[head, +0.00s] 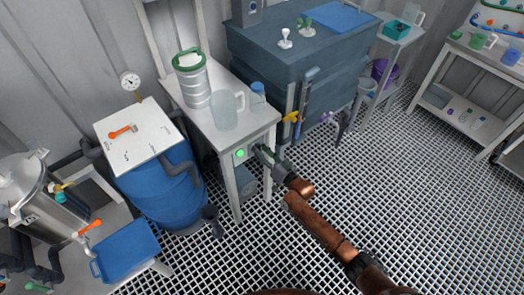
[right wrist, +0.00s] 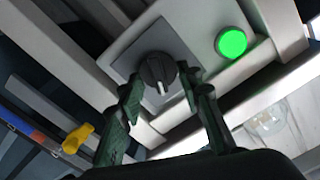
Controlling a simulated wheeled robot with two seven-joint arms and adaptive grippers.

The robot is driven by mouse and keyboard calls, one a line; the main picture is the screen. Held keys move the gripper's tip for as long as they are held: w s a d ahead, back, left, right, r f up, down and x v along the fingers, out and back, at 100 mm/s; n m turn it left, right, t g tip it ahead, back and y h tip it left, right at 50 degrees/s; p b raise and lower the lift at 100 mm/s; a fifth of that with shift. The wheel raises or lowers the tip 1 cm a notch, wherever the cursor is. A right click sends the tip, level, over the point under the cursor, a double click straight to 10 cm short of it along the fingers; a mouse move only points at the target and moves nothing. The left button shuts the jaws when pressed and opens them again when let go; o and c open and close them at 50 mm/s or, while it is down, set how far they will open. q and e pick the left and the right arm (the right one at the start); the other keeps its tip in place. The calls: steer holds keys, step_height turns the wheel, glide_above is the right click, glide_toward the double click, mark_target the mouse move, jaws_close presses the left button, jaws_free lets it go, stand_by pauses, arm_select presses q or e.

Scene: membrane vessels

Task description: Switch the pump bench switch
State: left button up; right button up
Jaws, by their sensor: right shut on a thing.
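In the right wrist view the mark points down, towards my gripper. My right gripper (right wrist: 161,86) has one dark green finger on each side of the knob and is shut on it. A round green lamp (right wrist: 231,42) beside the knob is lit; it also shows in the head view (head: 240,154). There my right gripper (head: 260,152) reaches the bench front and hides the knob. My left gripper is not in view.
The bench top (head: 196,112) holds a metal canister (head: 194,84), a clear jug (head: 224,112) and a blue-capped jar (head: 258,95). A yellow valve handle (head: 291,117) sits just right of my gripper. A blue barrel (head: 162,190) stands left. The grating floor (head: 400,215) is open at right.

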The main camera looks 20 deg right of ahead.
steer(key=n+p, duration=0.1)
steer(key=n, duration=0.4)
steer(key=shift+a+r+n, duration=0.1)
steer(key=shift+n, duration=0.2)
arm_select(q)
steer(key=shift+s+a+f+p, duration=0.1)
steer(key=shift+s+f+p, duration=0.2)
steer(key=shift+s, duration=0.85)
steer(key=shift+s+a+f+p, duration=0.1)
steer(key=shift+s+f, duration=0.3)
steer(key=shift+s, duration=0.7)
arm_select(e)
steer(key=shift+s+a+n, duration=0.15)
steer(key=shift+n, duration=2.55)
steer(key=o, duration=1.1)
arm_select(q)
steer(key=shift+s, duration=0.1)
arm_select(e)
steer(key=shift+o, duration=0.2)
